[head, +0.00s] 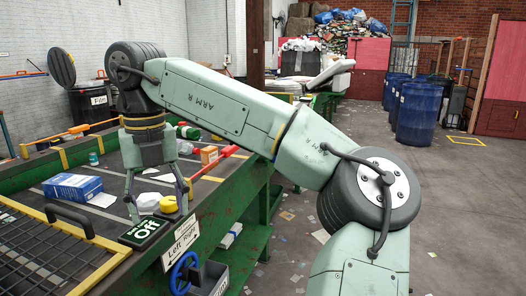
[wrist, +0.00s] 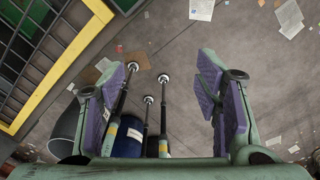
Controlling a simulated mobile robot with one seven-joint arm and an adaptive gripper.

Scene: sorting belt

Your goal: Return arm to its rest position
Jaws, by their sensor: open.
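My gripper (head: 160,206) hangs fingers-down from my green arm over the near edge of the sorting belt (head: 112,212) in the head view. Its two fingers are spread apart, with nothing held between them.
A blue box (head: 72,187) and other waste lie on the belt. A yellow-framed grate (head: 45,250) is at the near left. A blue hand wheel (head: 184,273) sticks out below the belt. Blue barrels (head: 424,115) stand at the back right; the floor at right is mostly open.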

